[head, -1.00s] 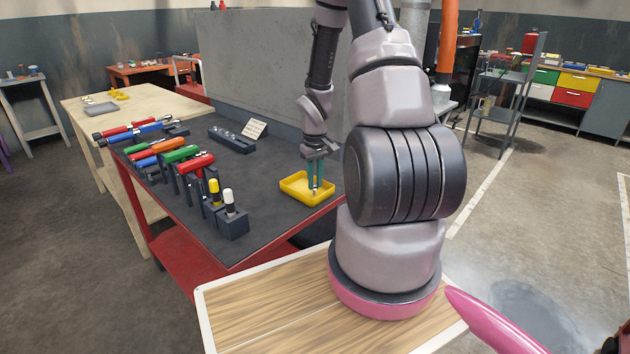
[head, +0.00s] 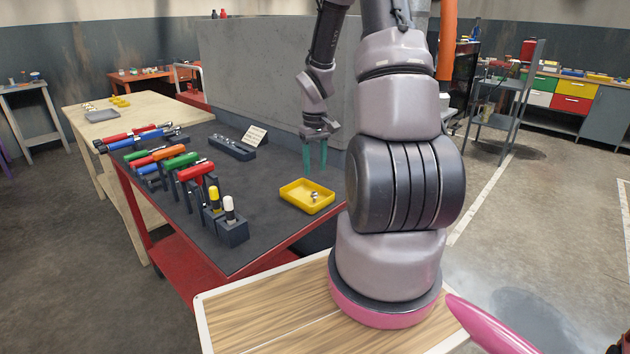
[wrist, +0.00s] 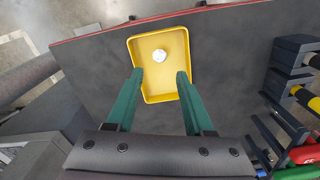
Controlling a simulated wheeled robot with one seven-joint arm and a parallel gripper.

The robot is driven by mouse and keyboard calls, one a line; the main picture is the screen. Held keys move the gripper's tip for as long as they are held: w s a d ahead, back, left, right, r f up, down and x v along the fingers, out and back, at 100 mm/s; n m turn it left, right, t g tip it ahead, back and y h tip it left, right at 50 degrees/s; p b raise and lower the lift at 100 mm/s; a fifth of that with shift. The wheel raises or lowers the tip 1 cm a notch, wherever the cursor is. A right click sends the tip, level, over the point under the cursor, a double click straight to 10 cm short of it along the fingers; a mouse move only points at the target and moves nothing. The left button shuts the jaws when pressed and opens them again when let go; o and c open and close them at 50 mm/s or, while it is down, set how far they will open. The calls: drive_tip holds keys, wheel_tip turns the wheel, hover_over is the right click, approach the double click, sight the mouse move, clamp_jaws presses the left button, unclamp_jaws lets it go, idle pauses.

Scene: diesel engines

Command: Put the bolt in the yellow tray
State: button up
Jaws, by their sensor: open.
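The yellow tray (head: 296,200) lies on the dark mat near the right edge of the red workbench. It also shows in the wrist view (wrist: 149,84). The bolt (head: 314,196) is inside the tray, a small pale metal piece. In the wrist view the bolt (wrist: 160,56) lies toward the far end of the tray, apart from the fingers. My gripper (head: 316,170) is above the tray with its green fingers pointing down, spread and empty. The wrist view shows the open fingers (wrist: 157,74) with nothing between them.
Several tools with coloured handles (head: 178,162) stand in dark holders at the bench's left. A dark rack (head: 232,147) and a small card (head: 254,136) are at the back, before a large grey block (head: 270,80). The mat between tools and tray is clear.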

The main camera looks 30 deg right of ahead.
drive_tip(key=s+a+r+m+t, duration=0.1)
drive_tip(key=s+a+r, duration=0.1)
drive_tip(key=r, duration=0.5)
drive_tip(key=s+a+r+m+t, duration=0.1)
drive_tip(key=s+a+r, duration=0.1)
drive_tip(key=r, duration=0.6)
drive_tip(key=s+a+r+m+t, duration=0.1)
drive_tip(key=s+a+r, duration=0.15)
drive_tip(key=r, duration=0.45)
drive_tip(key=s+a+r+m+t+y, duration=0.1)
drive_tip(key=s+a+r+t, duration=0.1)
drive_tip(key=s+r, duration=0.3)
drive_tip(key=s+a+r+m+t+y, duration=0.1)
drive_tip(key=s+a+r+t, duration=0.1)
drive_tip(key=s+a+r, duration=0.3)
drive_tip(key=shift+s+a+r, duration=0.15)
drive_tip(key=shift+s+r, duration=0.1)
drive_tip(key=shift+s, duration=0.9)
